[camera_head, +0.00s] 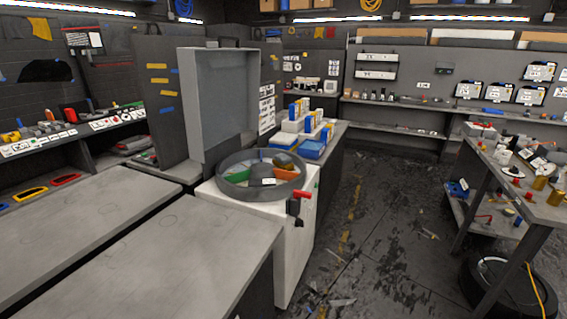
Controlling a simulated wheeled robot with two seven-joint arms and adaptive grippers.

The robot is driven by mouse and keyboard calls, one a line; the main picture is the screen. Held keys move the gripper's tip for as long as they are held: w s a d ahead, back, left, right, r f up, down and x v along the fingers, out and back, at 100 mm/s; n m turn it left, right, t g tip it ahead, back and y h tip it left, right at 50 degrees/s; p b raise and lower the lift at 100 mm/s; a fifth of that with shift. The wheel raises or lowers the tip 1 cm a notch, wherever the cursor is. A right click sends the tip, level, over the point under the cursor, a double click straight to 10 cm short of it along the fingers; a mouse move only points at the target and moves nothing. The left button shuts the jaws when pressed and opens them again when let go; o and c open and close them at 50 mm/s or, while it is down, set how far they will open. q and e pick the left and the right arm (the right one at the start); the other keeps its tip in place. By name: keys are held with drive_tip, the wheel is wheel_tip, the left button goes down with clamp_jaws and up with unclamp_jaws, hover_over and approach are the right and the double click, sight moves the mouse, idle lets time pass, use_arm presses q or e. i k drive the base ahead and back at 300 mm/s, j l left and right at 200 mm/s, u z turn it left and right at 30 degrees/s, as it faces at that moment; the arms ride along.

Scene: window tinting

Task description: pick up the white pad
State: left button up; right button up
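No gripper shows in the head view. A small white flat piece (268,181) lies at the front of a round grey tray (222,187) with coloured sections; it may be the white pad, but it is too small to be sure. The tray sits on a white cabinet (293,255). White and blue boxes or pads (291,126) are stacked on the counter behind the tray, and I cannot tell exactly what they are.
Two grey worktables (190,250) fill the left front. A red-handled tool (298,196) hangs at the cabinet's right side. A cluttered bench (540,208) and a tire (507,290) stand right. The littered floor (385,240) between is open.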

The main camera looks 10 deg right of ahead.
sight(284, 158)
drive_tip(key=k+l, duration=0.1)
drive_tip(key=k, duration=0.2)
drive_tip(key=i+l, duration=0.15)
drive_tip(key=l, duration=0.3)
drive_tip(key=i+l, duration=0.2)
drive_tip(key=l, duration=0.25)
drive_tip(key=i+l+z, duration=0.1)
drive_tip(key=l, duration=0.35)
drive_tip(key=i+l, duration=0.25)
drive_tip(key=l, duration=0.2)
drive_tip(key=i+l, duration=0.2)
drive_tip(key=l, duration=0.2)
drive_tip(key=i+l+z, duration=0.1)
drive_tip(key=l, duration=0.35)
drive_tip(key=i+l, duration=0.3)
drive_tip(key=l, duration=0.15)
drive_tip(key=i+l, duration=0.2)
drive_tip(key=l, duration=0.2)
